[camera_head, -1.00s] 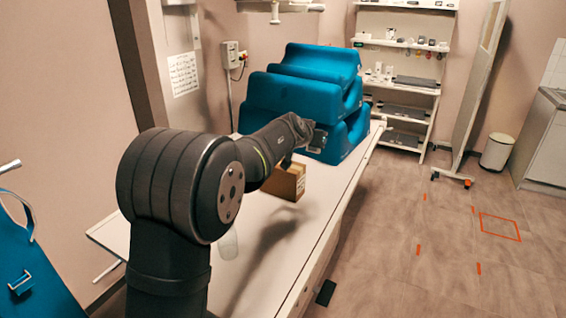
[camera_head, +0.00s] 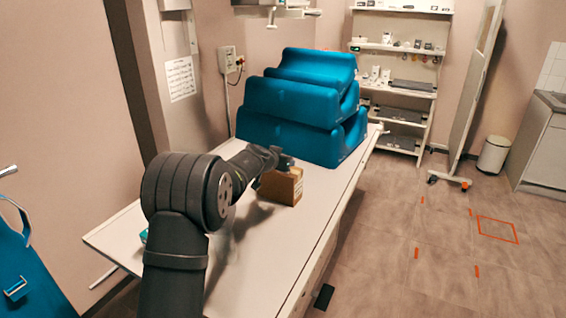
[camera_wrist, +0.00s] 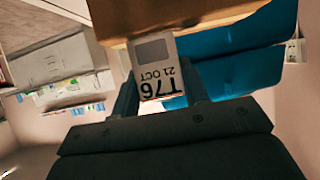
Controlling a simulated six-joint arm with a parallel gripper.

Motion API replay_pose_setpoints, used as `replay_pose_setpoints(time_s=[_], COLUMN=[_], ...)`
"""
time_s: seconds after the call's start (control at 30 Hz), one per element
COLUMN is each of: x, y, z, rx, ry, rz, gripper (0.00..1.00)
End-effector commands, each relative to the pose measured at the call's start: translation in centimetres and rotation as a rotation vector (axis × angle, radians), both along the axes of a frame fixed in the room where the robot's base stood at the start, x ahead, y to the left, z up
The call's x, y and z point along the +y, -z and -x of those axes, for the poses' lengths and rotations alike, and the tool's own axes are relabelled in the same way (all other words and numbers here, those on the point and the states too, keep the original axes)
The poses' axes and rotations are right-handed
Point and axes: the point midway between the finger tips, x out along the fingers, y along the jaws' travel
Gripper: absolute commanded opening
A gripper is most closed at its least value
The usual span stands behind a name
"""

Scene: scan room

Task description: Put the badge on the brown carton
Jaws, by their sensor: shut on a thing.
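The brown carton (camera_head: 283,187) stands on the long pale table, in front of the blue cushions. My gripper (camera_head: 284,163) is at the carton's top in the head view. In the wrist view my gripper (camera_wrist: 160,84) is shut on the badge (camera_wrist: 155,68), a pale card with a grey panel and the upside-down print "T76 21 OCT". The carton (camera_wrist: 180,17) fills the top of that view, and the badge's far end overlaps its edge. I cannot tell whether badge and carton touch. The badge cannot be made out in the head view.
Stacked blue foam cushions (camera_head: 298,105) stand behind the carton on the table (camera_head: 262,268). A small teal thing (camera_head: 143,236) lies by my arm at the table's left. The table's front part is mostly clear. A shelf unit (camera_head: 402,95) stands at the back.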

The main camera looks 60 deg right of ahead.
Motion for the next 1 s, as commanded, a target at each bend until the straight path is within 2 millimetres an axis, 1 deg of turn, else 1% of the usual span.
replay_pose_setpoints(time_s=[0.37,0.4,0.47,0.5,0.77,0.87,1.0], x=[0.0,0.0,0.0,0.0,0.0,0.0,1.3], y=[0.4,0.4,0.4,0.4,0.3,-0.1,-0.8], z=[0.0,0.0,0.0,0.0,0.0,0.0,-0.1], rx=[0.002,0.002,0.001,0.001,0.001,-0.001,0.0], ry=[-0.001,-0.001,0.0,0.0,0.0,0.0,-0.001], rz=[0.0,0.0,0.0,0.0,0.0,0.001,0.001], gripper=[0.19,0.47,0.59,0.63,0.63,0.63,0.63])
